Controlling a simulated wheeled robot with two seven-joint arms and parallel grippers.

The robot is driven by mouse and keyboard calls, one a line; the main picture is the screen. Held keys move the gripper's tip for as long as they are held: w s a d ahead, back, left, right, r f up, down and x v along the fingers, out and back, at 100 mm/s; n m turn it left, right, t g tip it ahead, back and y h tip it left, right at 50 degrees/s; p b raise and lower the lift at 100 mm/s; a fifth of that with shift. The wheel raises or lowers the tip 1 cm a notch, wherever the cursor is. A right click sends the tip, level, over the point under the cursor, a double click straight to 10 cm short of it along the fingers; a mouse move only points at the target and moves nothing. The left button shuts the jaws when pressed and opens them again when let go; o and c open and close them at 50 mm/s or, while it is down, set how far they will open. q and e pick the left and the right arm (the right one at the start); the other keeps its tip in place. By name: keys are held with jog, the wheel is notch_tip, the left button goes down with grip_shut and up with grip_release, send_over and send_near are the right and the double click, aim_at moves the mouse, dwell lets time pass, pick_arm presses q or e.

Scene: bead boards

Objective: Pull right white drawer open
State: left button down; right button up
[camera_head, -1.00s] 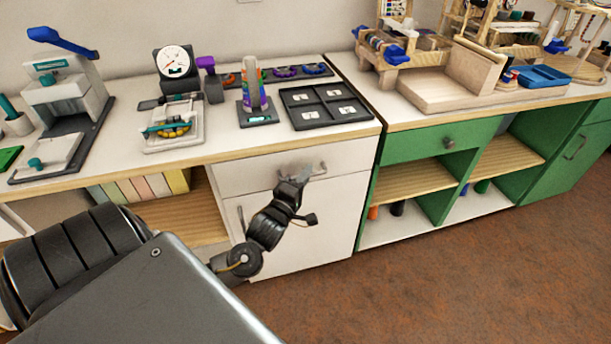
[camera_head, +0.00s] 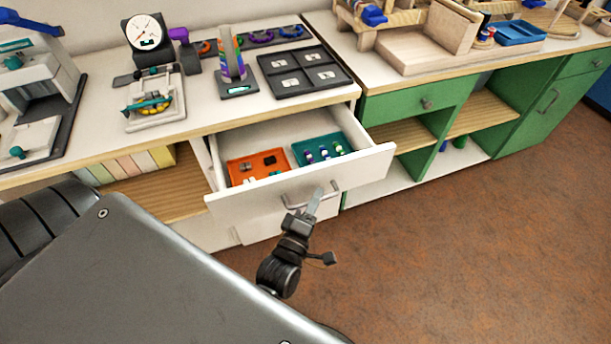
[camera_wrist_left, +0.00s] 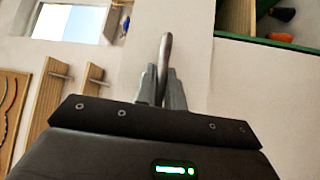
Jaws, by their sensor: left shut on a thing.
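The right white drawer (camera_head: 362,174) stands pulled out from the white cabinet under the worktop. Inside it lie an orange tray (camera_head: 257,166) with small dark and white pieces and a teal tray (camera_head: 320,149) with purple, white and green pieces. My left gripper (camera_head: 314,202) is at the drawer front, shut on the metal drawer handle (camera_head: 329,190). In the left wrist view the handle (camera_wrist_left: 165,52) rises between the two fingers (camera_wrist_left: 163,88). My right gripper is not in view.
The worktop holds a dial gauge (camera_head: 146,33), a black compartment tray (camera_head: 304,70) and a bead device (camera_head: 152,100). A green cabinet (camera_head: 415,101) adjoins on the right. Open brown floor (camera_head: 470,250) lies in front.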

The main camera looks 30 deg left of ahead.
pick_arm(q)
jog(key=shift+s+d, duration=0.7)
jog(key=shift+d, duration=0.15)
jog(key=shift+s+d, duration=0.65)
jog(key=shift+d, duration=0.2)
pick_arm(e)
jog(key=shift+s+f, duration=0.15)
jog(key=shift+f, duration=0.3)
pick_arm(q)
jog(key=c, duration=1.5)
grip_release()
